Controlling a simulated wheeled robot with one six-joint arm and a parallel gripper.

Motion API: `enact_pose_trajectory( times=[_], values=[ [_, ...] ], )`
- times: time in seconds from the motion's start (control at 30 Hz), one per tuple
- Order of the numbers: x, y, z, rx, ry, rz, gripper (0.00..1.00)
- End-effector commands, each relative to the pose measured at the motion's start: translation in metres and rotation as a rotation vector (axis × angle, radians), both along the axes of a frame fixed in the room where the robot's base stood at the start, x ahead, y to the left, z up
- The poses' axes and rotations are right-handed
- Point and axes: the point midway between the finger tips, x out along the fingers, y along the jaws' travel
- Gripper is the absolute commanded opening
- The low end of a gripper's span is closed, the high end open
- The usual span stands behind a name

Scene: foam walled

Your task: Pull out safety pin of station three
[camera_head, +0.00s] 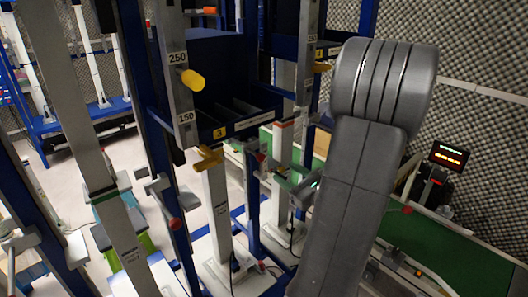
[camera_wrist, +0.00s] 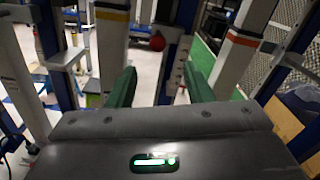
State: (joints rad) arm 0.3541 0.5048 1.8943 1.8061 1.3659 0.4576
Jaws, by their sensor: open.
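A yellow label with a 3 (camera_head: 219,132) sits on the front edge of a dark blue shelf in the head view. A yellow knob (camera_head: 193,80) sticks out of the white post marked 250 and 150 beside it. A yellow handle (camera_head: 209,158) crosses the post below the label. I cannot tell for sure which of these is the safety pin. In the wrist view my gripper (camera_wrist: 159,70) has its two green fingers wide apart with nothing held between them. A red ball (camera_wrist: 157,42) on a blue post shows beyond the fingers. My arm hides part of the head view.
A dark screen with red digits (camera_head: 449,156) stands by a green surface (camera_head: 455,255) at the right. Grey foam walls lie behind.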

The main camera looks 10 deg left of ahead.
Motion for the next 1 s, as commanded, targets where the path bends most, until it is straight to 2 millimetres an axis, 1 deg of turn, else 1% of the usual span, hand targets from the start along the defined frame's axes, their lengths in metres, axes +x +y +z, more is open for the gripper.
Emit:
enact_pose_trajectory(
  times=[0.17,0.5,0.63,0.8,1.0],
  values=[
    [0.013,0.019,0.001,-0.001,0.001,0.006,0.46],
    [0.052,0.071,0.001,-0.004,0.001,0.006,0.46],
    [0.065,0.088,0.001,-0.004,0.001,0.006,0.46],
    [0.077,0.102,0.0,-0.004,0.001,0.003,0.46],
    [0.081,0.106,-0.001,-0.006,0.001,0.003,0.46]
  ],
)
